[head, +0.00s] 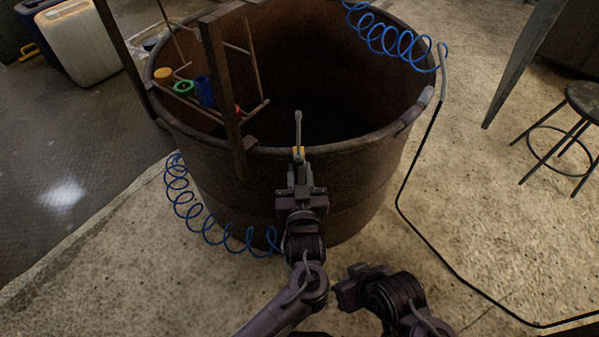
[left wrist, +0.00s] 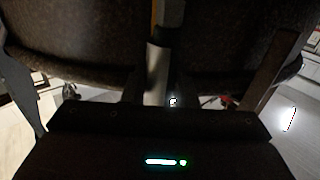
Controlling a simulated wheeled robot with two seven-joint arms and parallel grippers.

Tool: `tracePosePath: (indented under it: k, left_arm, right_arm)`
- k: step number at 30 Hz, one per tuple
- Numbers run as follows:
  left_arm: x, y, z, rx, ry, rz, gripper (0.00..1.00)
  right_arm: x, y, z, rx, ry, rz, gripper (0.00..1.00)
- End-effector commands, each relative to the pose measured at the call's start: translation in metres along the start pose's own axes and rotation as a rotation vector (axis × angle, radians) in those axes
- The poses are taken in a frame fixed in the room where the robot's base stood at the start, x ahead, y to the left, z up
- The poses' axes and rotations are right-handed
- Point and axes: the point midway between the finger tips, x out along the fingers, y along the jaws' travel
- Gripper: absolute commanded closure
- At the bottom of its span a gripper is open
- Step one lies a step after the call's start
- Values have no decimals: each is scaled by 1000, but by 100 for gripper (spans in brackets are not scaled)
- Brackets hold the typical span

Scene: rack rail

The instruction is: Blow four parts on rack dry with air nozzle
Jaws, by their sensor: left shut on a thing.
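My left gripper (head: 298,178) is shut on the air nozzle (head: 298,130), a slim grey piece with a yellow band, pointing away from me at the near rim of the vat. The nozzle also shows in the left wrist view (left wrist: 157,72). The rack (head: 250,72) hangs at the vat's left side. On it sit an orange part (head: 163,75), a green ring-like part (head: 183,87), a blue part (head: 204,91) and a red part (head: 238,109), partly hidden by a rack post. My right gripper (head: 346,289) is low, apart from these; its jaws are unclear.
The big rusty vat (head: 330,165) stands in front of me, open at the top. Blue coiled hose (head: 190,208) hangs at its left, with more coil (head: 390,38) at the upper right. A stool (head: 585,100) stands right; a white canister (head: 80,45) stands back left.

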Motion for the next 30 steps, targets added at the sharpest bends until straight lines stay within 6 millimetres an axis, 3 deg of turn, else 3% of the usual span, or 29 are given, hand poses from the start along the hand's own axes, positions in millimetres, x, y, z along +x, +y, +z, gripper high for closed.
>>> tracePosePath:
  k: [4,17,30]
  left_arm:
    - [0,0,-13,-2,2,0,85]
    - [-1,0,-18,-5,11,-1,85]
    - [-36,0,-16,-3,3,-1,85]
  right_arm:
    - [-10,-1,-5,0,-1,0,100]
    - [-13,-1,-6,0,-1,0,100]
    - [-28,-2,-14,0,-1,0,100]
